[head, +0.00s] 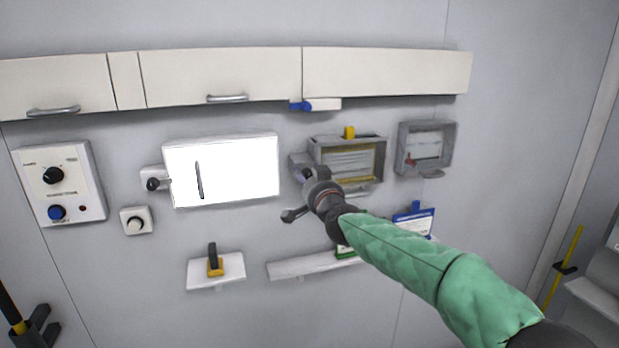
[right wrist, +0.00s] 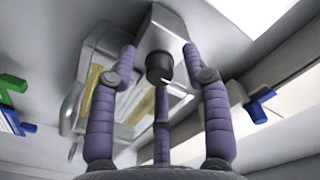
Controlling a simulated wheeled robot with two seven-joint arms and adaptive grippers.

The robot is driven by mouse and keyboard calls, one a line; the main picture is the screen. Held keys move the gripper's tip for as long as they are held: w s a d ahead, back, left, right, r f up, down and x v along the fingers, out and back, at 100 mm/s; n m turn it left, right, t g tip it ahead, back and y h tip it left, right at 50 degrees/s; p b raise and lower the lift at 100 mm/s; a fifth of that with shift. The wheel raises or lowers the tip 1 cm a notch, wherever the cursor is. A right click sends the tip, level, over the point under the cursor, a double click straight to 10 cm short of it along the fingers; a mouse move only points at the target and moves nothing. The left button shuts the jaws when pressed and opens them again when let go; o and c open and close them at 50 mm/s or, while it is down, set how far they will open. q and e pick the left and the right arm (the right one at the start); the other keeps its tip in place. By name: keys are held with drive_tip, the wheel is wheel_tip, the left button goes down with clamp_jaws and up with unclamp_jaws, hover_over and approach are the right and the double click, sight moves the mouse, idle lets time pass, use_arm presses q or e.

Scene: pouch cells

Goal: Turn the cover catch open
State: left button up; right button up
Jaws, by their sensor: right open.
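The cover catch (right wrist: 160,66) is a black round knob with a thin white pointer on a light grey block, seen in the right wrist view. The grey box (head: 378,160) with yellowish inner edges is beside it on the wall; it also shows in the right wrist view (right wrist: 90,100). My right gripper (head: 300,190) is at the left side of this box and hides most of the catch in the head view. In the right wrist view its purple fingers (right wrist: 160,54) are spread open around the knob, and I cannot tell whether they touch it. My left gripper is out of view.
A bright white panel (head: 235,170) with a dark knob (head: 153,184) is left of the box. A smaller grey box (head: 428,148) is to the right. Cabinets (head: 220,78) run above, with a blue-handled part (head: 304,105) below them. Shelves (head: 216,272) are lower down.

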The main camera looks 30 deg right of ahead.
clamp_jaws()
drive_tip(key=shift+m, duration=0.4)
drive_tip(key=m+b, duration=0.2)
drive_tip(key=m, duration=0.2)
drive_tip(key=m+b, duration=0.2)
drive_tip(key=m, duration=0.7)
drive_tip(key=shift+b, duration=0.4)
drive_tip(key=m+b, duration=0.1)
drive_tip(key=m, duration=0.3)
drive_tip(key=shift+f+m, duration=0.1)
drive_tip(key=shift+m, duration=0.2)
